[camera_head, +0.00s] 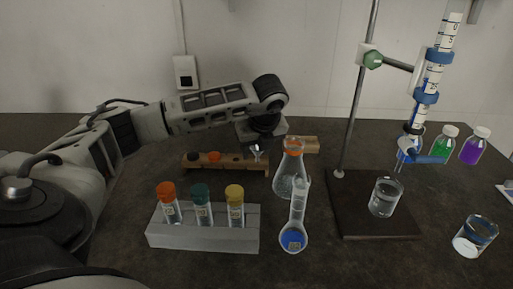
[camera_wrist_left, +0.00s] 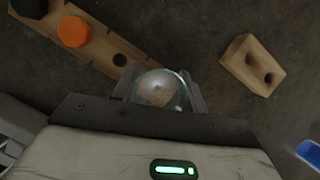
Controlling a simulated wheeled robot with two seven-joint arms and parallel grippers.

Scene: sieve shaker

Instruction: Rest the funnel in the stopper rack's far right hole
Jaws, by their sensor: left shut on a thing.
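My left gripper (camera_head: 257,150) is shut on a small clear funnel (camera_head: 257,157). In the left wrist view the funnel (camera_wrist_left: 161,88) sits between the two fingers (camera_wrist_left: 160,92), its wide mouth towards the camera. The wooden stopper rack (camera_head: 226,168) lies below, with the funnel at its right end. A black stopper (camera_head: 193,156) and an orange stopper (camera_head: 214,157) sit in its left part. The rack (camera_wrist_left: 100,50) also shows in the wrist view, with an open hole beside the funnel. The funnel and gripper hide the rack's right end there, and I cannot tell whether the funnel touches it.
A wooden block with two holes (camera_head: 305,144) lies right of the rack. An orange-topped conical flask (camera_head: 290,178) and a blue-filled volumetric flask (camera_head: 294,238) stand nearby. A grey rack (camera_head: 205,240) with three capped tubes is in front. A burette stand (camera_head: 373,225) is right.

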